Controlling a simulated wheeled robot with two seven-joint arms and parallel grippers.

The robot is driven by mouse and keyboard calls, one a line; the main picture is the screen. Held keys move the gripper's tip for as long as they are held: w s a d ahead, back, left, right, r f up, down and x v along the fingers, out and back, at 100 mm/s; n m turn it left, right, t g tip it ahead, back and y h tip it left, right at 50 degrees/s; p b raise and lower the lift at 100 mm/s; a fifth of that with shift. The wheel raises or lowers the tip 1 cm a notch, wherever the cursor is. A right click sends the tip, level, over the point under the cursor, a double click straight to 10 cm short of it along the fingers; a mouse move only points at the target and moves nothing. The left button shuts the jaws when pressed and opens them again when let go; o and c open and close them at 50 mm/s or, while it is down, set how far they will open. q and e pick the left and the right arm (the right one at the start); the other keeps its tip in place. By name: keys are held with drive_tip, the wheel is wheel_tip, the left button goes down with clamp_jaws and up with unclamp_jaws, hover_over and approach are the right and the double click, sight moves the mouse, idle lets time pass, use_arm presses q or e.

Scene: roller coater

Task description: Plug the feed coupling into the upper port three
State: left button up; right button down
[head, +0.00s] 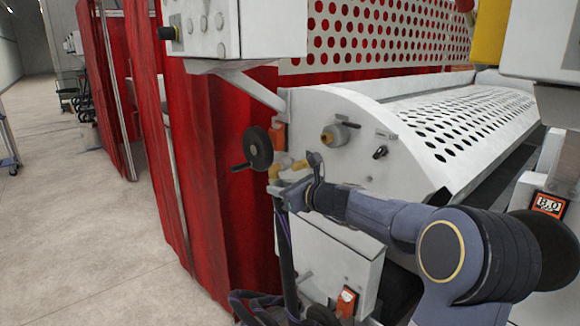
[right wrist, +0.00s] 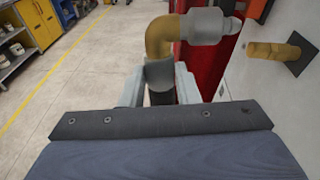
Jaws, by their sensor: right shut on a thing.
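My right gripper (head: 277,190) is shut on the feed coupling, a brass elbow (right wrist: 160,38) with a grey sleeve (right wrist: 205,25) on top of a dark hose. In the right wrist view the sleeve points right, toward the machine's white side panel. A brass stub (right wrist: 272,52) on a dark square plate sticks out of that panel; there is a gap between it and the sleeve. In the head view the stub (head: 300,165) is just right of the coupling. A second brass-ended fitting (head: 328,137) sits higher on the panel. I cannot read any port number. My left gripper is not recognizable.
A black handwheel (head: 257,148) is close above and left of the coupling. A red curtain (head: 230,200) hangs left of the machine. A small black fitting (head: 380,152) is right of the upper brass one. The floor at left is open.

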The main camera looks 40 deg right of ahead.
sight(282, 167)
drive_tip(key=shift+m+t+h, duration=0.4)
drive_tip(key=shift+t+h, duration=0.1)
drive_tip(key=r, duration=0.1)
drive_tip(key=d+r, duration=0.1)
drive_tip(key=r, duration=0.1)
drive_tip(key=s+r, duration=0.1)
drive_tip(key=r, duration=0.1)
drive_tip(key=shift+d, duration=0.4)
drive_tip(key=shift+s, duration=0.1)
drive_tip(key=shift+r+m+p, duration=0.15)
drive_tip(key=shift+m+p, duration=0.25)
drive_tip(key=shift+p, duration=0.15)
drive_tip(key=d+p, duration=0.1)
drive_tip(key=d, duration=0.5)
drive_tip(key=shift+w, duration=0.2)
drive_tip(key=shift+w+d+p, duration=0.1)
drive_tip(key=shift+d+p, duration=0.55)
drive_tip(key=shift+d, duration=0.75)
drive_tip(key=c, duration=1)
unclamp_jaws()
drive_tip(key=shift+f, duration=0.2)
